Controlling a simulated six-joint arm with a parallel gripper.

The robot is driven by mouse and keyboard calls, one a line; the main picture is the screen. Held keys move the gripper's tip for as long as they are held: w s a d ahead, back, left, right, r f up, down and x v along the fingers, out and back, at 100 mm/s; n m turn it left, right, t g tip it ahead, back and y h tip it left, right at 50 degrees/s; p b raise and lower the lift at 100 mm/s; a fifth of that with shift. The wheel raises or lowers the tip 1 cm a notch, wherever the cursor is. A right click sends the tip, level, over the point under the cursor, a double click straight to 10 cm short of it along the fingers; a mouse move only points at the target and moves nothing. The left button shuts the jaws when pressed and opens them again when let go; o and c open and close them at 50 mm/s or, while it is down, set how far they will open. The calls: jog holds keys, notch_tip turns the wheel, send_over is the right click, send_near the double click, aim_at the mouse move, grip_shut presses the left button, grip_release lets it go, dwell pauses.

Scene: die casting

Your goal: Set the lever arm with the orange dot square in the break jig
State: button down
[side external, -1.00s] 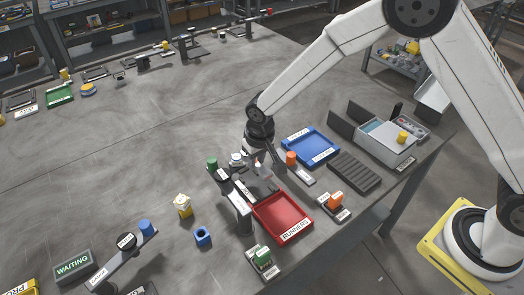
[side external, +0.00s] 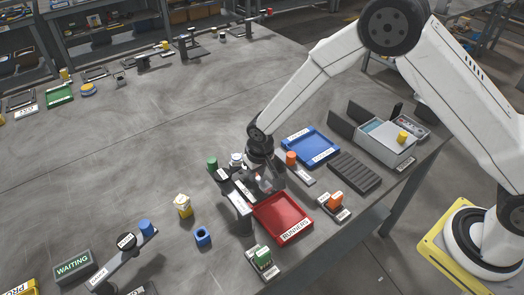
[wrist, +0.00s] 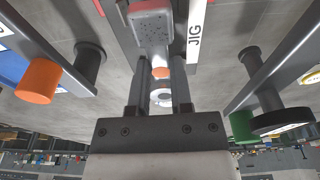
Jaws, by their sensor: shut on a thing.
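My gripper (wrist: 160,88) is shut on the lever arm (wrist: 152,25), a grey speckled casting with an orange dot (wrist: 161,72) between the fingers. In the side view my gripper (side external: 264,182) is low beside the break jig, just behind the red tray. The jig's white label strip (wrist: 195,38) reads JIG and runs right alongside the lever arm in the wrist view. The jig (side external: 238,197) shows in the side view as a dark stand with a pale strip. The gripper partly hides the lever arm there, and I cannot tell whether it touches the jig.
The red tray (side external: 305,232) is close in front of the gripper. A blue tray (side external: 332,152) and a ribbed dark rack (side external: 355,171) lie to the right. An orange-capped post (wrist: 39,80) and a green-capped post (wrist: 240,126) flank the gripper. The table's left middle is clear.

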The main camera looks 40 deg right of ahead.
jog(key=shift+f, duration=0.7)
jog(key=shift+f, duration=0.5)
dwell(2.5)
jog(key=shift+c, duration=0.6)
grip_release()
jog(key=shift+r, duration=0.1)
jog(key=shift+r, duration=3.85)
jog(key=shift+s+d+r, duration=0.1)
